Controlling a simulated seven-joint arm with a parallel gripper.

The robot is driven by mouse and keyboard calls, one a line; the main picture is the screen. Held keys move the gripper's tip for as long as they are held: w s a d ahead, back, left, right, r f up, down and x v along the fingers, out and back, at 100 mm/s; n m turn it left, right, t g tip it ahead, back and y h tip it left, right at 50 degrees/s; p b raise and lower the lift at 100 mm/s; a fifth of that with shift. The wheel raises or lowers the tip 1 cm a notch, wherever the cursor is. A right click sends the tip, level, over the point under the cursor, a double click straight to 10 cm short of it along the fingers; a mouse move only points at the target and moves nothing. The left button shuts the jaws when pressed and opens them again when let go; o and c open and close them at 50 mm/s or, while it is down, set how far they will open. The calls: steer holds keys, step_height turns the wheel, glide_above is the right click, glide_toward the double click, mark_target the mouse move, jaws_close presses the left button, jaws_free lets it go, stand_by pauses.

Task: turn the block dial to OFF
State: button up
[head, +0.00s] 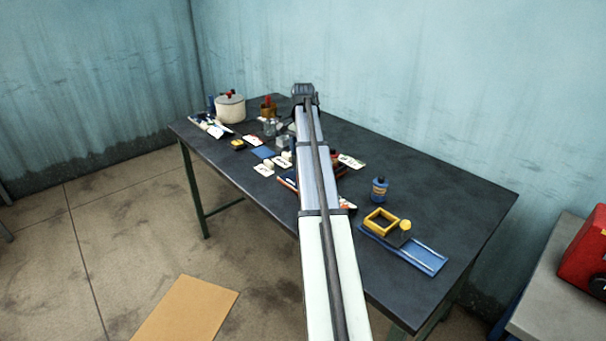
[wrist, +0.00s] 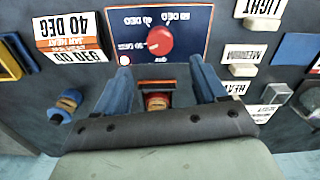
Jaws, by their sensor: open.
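The block dial is a red round knob (wrist: 160,40) on a dark blue panel (wrist: 197,42) with white markings, upside down in the wrist view. A small pale mark shows on the knob's lower left; I cannot tell for certain which setting it points to. My gripper (wrist: 160,70) is open, its two blue fingers apart on either side below the knob. The fingers do not appear to touch the knob. A small red and tan object (wrist: 157,101) shows between the fingers, not visibly gripped. In the head view my arm hides the knob and most of the panel.
A 40 DEG card (wrist: 72,38) lies left of the panel, and LIGHT (wrist: 262,8) and MEDIUM (wrist: 247,54) cards lie right of it. The table's right end is mostly clear.

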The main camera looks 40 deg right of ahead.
step_height(320, 180, down, 9)
steer(key=shift+f, duration=0.1)
stand_by(0.3)
steer(key=c, duration=1.1)
